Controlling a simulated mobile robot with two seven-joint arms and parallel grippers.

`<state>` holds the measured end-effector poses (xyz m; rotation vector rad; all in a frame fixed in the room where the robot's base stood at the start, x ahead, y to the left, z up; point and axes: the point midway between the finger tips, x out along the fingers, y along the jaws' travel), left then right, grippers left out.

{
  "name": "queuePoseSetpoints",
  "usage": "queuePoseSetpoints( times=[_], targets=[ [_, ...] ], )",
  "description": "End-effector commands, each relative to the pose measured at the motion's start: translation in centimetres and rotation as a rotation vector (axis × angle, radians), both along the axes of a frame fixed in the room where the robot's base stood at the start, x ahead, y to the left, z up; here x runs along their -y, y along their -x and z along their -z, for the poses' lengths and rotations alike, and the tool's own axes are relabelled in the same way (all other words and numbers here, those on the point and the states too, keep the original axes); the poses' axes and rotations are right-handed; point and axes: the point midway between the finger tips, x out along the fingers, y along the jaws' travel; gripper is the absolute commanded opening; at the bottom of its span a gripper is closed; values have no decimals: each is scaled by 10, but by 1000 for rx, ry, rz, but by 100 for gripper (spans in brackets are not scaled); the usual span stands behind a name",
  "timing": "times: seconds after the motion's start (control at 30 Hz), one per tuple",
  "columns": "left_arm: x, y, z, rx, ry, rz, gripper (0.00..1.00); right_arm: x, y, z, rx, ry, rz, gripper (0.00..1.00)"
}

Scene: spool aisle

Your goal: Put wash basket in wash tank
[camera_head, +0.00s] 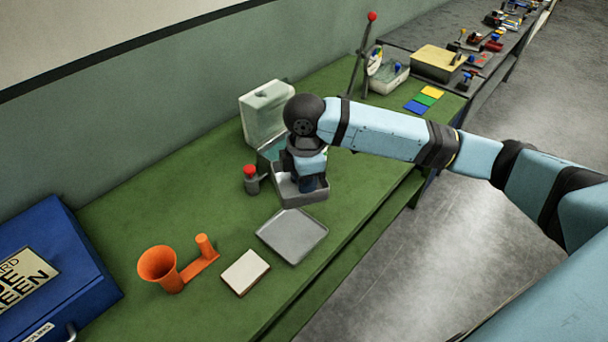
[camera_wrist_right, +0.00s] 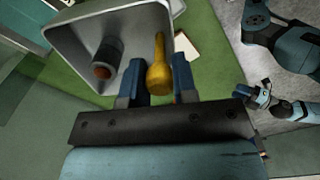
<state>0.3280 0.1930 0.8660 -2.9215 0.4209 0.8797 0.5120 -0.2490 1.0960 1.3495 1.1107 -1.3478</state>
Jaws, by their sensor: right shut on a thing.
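The wash basket is a grey, open-topped box (camera_head: 305,200) with a yellow handle (camera_wrist_right: 158,72). A dark cylinder (camera_wrist_right: 106,58) with an orange-red end shows inside it in the right wrist view. My right gripper (camera_head: 307,182) is shut on the basket's yellow handle, between its blue fingers; the arm hides part of the basket. The wash tank (camera_head: 268,150), with teal inside and a pale raised lid (camera_head: 266,112), is just behind the basket and partly hidden. In the right wrist view my left gripper (camera_wrist_right: 258,95) is small at the right; its opening is unclear.
A red-knobbed post (camera_head: 251,178) stands left of the basket. In front are a flat grey tray (camera_head: 291,236), a cream block (camera_head: 245,272) and an orange funnel stand (camera_head: 172,268). A blue case (camera_head: 60,265) is at the left. The green table's front is fairly clear.

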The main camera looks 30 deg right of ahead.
Motion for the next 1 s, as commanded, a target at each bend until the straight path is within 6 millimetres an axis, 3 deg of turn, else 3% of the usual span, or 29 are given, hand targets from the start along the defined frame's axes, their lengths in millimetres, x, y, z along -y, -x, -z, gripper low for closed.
queuePoseSetpoints(
  times=[0.6, 0.8, 1.0],
  targets=[
    [-1, 0, 0, 1, -1, 0, 43, -5, 21, 8, 0, -1, 1135, 0],
    [-1, 0, 0, 1, -2, -1, 43, -6, 24, 9, 0, -3, 1331, 0],
    [-1, 0, 0, 1, -2, -1, 43, -6, 25, 9, -1, -2, 1382, 0]
  ],
)
